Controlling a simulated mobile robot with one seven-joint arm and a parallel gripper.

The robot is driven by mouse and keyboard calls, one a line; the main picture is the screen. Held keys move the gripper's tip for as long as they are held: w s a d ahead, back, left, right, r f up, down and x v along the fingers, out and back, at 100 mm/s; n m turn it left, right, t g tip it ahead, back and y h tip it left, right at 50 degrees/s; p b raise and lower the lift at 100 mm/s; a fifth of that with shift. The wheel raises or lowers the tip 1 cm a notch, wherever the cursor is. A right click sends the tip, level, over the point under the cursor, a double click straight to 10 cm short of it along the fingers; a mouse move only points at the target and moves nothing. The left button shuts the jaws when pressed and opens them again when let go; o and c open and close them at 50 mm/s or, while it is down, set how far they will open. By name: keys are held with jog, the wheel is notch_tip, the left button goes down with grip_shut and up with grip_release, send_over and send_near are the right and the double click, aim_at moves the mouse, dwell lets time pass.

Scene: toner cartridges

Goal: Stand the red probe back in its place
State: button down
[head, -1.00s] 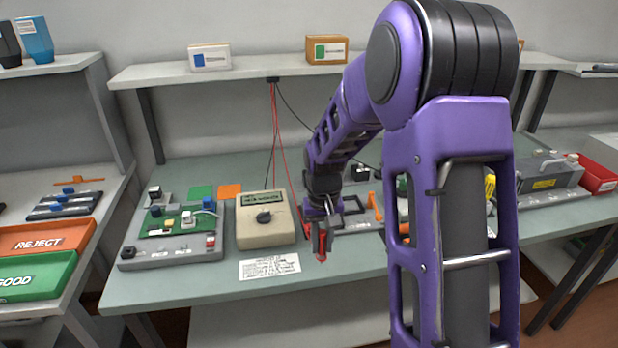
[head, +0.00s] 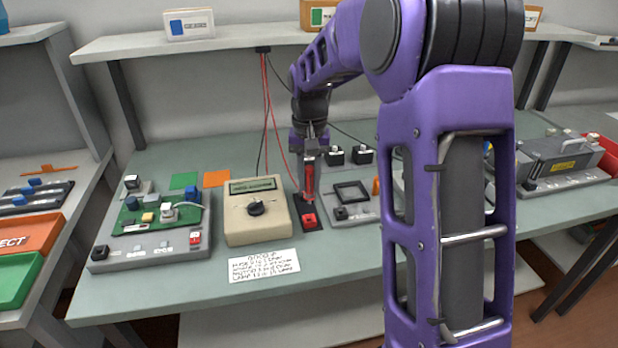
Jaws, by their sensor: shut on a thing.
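My gripper (head: 309,163) is shut on the red probe (head: 310,182), in the head view just right of the meter. The probe hangs about upright, tip down. Under it is a small dark stand with a red block (head: 309,218) on the table. The probe's tip is close to the stand; I cannot tell whether it touches or sits in it. A red lead runs down from the shelf edge towards the probe. The beige meter (head: 256,212) with a dial stands left of the stand.
A green circuit board on a grey fixture (head: 150,248) lies left. A printed card (head: 264,265) lies in front of the meter. A grey plate with a square black frame (head: 352,193) is close right of the stand, with two black blocks (head: 362,156) behind. My arm hides part of the table's right.

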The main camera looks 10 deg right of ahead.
aim_at(309, 196)
jog(key=shift+f+b, duration=1)
jog(key=shift+f, duration=0.6)
jog(key=shift+f, duration=0.1)
jog(key=shift+f+b, duration=0.3)
jog(key=shift+f, duration=0.45)
jog(key=shift+f+b, duration=0.35)
jog(key=shift+f, duration=0.6)
dwell(0.8)
jog(key=c, duration=0.6)
grip_release()
